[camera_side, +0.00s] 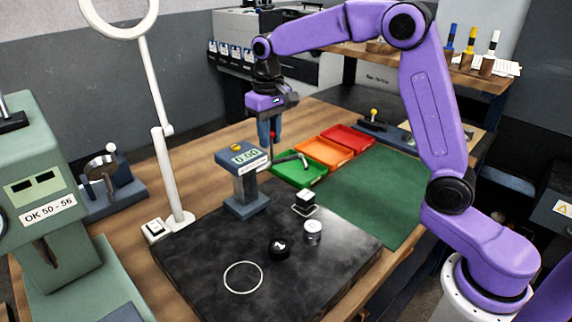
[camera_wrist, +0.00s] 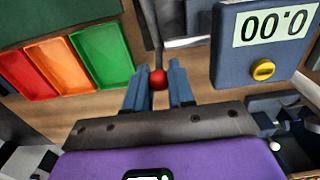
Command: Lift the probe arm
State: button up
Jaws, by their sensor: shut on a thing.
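The gauge (camera_side: 246,190) is a blue-grey post with a display head and a yellow knob, standing on the dark stone plate. Its display (camera_wrist: 272,24) reads 0.00 in the wrist view. The probe arm (camera_side: 288,159) is a thin dark rod reaching right from the gauge head. Its red ball (camera_wrist: 158,78) sits between the two blue fingers of my gripper (camera_wrist: 159,92). In the side view my gripper (camera_side: 270,136) points down beside the gauge head, shut on the red ball. The fingers partly hide the ball in the side view.
On the stone plate (camera_side: 340,255) are a white ring (camera_side: 243,278), a black cylinder (camera_side: 279,249), a silver cylinder (camera_side: 313,230) and a small block (camera_side: 305,203). Green, orange and red trays (camera_side: 324,151) lie behind. A white lamp stand (camera_side: 165,150) rises at left.

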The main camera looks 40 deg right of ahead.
jog(key=shift+w, duration=0.15)
jog(key=shift+w+f, duration=0.15)
jog(key=shift+w, duration=0.45)
jog(key=o, duration=0.4)
notch_tip(320, 180, up, 9)
dwell(1.2)
jog(key=shift+s, duration=0.1)
